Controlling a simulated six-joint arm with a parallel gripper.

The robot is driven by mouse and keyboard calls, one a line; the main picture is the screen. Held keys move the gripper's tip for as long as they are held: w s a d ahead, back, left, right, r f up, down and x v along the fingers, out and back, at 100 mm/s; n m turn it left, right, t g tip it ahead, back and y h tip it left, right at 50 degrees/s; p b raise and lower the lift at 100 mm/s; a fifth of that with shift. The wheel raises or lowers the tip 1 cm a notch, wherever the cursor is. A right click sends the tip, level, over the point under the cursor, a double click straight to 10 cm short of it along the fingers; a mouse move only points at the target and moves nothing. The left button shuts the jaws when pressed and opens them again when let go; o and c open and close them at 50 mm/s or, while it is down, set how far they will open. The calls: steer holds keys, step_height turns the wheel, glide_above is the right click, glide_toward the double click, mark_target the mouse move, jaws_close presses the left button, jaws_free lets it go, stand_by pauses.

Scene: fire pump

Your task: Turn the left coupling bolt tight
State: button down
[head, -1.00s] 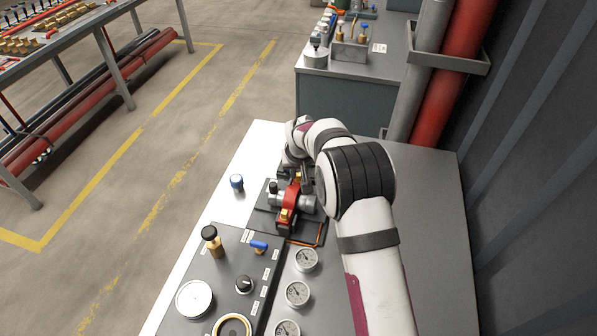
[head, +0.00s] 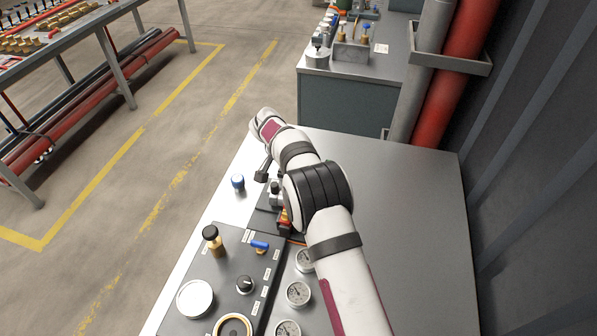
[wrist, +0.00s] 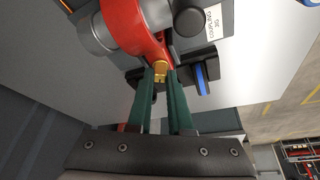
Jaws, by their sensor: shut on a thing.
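The coupling is a red clamp ring (wrist: 128,22) around a grey metal pipe (wrist: 90,32) in the wrist view. A brass bolt (wrist: 160,68) sits at the clamp's edge. The green fingers of my gripper (wrist: 160,76) stand on both sides of this bolt and are shut on it. In the head view only a small part of the red coupling (head: 284,222) shows; my arm covers the rest, and the finger contact cannot be seen there.
A black round knob (wrist: 188,20) and a printed label (wrist: 213,20) are close to the clamp. In the head view a blue-capped part (head: 238,182) stands left of the coupling. The panel with gauges (head: 298,293) lies in front. The tabletop at right (head: 410,200) is clear.

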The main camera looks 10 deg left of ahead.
steer(key=shift+a+m+g+h, duration=0.1)
steer(key=shift+m+g+h, duration=0.5)
steer(key=shift+m, duration=1.5)
steer(key=c, duration=0.8)
jaws_free()
steer(key=v, duration=0.7)
steer(key=shift+a+r, duration=0.15)
steer(key=shift+r, duration=0.05)
